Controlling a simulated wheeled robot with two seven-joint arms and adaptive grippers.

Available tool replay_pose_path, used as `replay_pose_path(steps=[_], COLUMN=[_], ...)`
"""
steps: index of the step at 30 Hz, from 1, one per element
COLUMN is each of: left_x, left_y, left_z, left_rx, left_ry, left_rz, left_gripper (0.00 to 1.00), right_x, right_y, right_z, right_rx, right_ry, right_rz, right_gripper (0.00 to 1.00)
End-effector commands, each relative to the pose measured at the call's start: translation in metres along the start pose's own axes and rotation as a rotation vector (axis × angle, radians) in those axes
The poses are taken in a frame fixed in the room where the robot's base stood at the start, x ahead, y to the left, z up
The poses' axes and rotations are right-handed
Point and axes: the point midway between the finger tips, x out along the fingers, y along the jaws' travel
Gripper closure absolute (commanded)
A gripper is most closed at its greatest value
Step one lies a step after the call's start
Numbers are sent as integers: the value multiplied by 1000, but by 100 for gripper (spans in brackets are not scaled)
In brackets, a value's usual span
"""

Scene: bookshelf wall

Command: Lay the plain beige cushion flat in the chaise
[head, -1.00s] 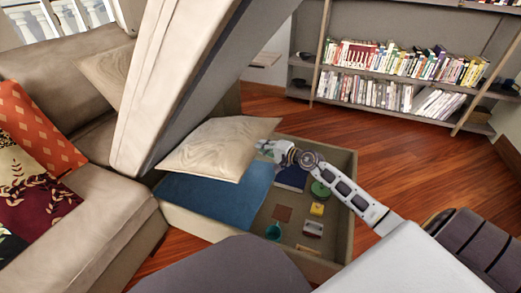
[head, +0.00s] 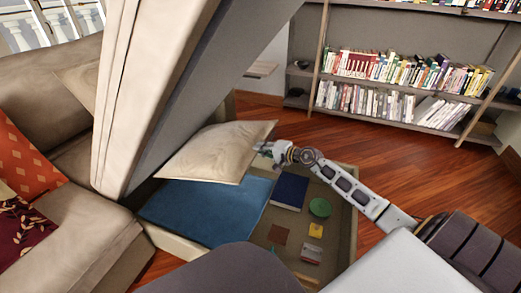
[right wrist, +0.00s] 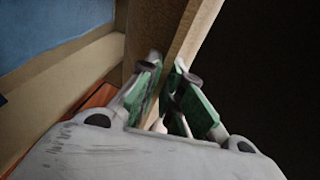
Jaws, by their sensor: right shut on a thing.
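The plain beige cushion (head: 215,152) is tilted above the far left part of the chaise's open storage box (head: 348,222), under the raised chaise lid (head: 165,110). My right gripper (head: 264,148) is shut on the cushion's right edge. In the right wrist view, the cushion (right wrist: 192,38) stands as a beige strip between the fingers (right wrist: 167,66). The cushion's far left part is close to the lid; I cannot tell whether they touch. My left gripper is not in view.
In the box lie a folded blue cloth (head: 208,210), a dark blue book (head: 290,191), a green round thing (head: 320,207) and a few small items. Another beige cushion (head: 78,86) and a red patterned cushion (head: 22,160) are on the sofa. A bookshelf (head: 400,75) stands behind.

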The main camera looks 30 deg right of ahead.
Motion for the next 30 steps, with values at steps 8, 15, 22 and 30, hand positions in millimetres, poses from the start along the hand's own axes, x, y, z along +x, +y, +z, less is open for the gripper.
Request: replay_pose_path(steps=[8,15,22,30], left_x=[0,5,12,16], left_y=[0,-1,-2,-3], left_z=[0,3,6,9], left_rx=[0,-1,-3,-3], left_ry=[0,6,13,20], left_rz=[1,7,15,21], left_gripper=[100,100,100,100], right_x=[0,3,18,37], right_y=[-2,0,8,16], right_z=[0,1,4,8], right_rx=[-1,-1,0,-1], right_ry=[1,1,2,1], right_rz=[-4,-3,-5,-4], right_gripper=[100,100,100,100])
